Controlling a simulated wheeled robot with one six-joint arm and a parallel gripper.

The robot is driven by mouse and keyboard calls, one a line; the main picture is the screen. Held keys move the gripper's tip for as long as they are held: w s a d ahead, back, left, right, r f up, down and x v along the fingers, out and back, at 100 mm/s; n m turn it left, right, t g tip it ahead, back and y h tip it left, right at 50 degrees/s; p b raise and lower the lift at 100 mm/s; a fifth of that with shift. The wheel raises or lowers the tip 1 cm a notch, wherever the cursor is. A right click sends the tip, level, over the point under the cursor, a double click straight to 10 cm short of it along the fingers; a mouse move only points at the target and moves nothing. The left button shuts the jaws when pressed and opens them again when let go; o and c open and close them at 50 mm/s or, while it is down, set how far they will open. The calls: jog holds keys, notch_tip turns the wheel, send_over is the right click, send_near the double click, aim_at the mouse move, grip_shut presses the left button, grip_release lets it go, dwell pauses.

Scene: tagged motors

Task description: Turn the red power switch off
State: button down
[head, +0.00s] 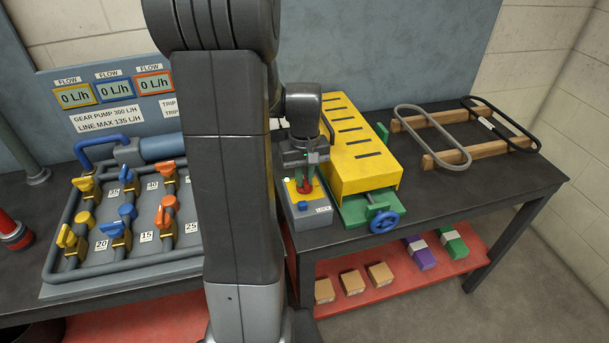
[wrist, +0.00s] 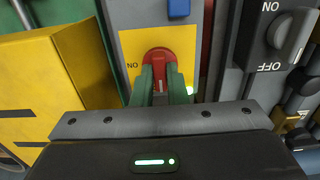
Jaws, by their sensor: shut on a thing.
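The red power switch (wrist: 160,60) is a red rotary knob on a yellow plate of a grey switch box. The letters "NO" show beside it on the plate in the wrist view. In the head view the red knob (head: 304,187) sits on top of the box (head: 312,215), right of my arm. My gripper (wrist: 161,88) points down at the knob, its two green fingers shut on it. The fingers cover the knob's near part. A white mark shows between the fingertips. A green light shows beside the knob in the wrist view.
A blue button (head: 303,205) and a "LOCK" label are on the box's front. A yellow slotted cover (head: 355,145) with a blue handwheel (head: 384,221) stands close on the right. A valve panel (head: 130,225) is left. Another ON/OFF knob (wrist: 290,32) shows in the wrist view.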

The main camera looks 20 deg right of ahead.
aim_at(305, 180)
dwell(0.4)
jog(key=c, duration=1.4)
grip_release()
jog(key=shift+c, duration=0.2)
jog(key=shift+r, duration=0.1)
notch_tip(305, 180, up, 14)
jog(key=shift+p, duration=0.4)
notch_tip(305, 180, down, 14)
jog(key=shift+f+b, duration=0.1)
jog(key=shift+b, duration=0.3)
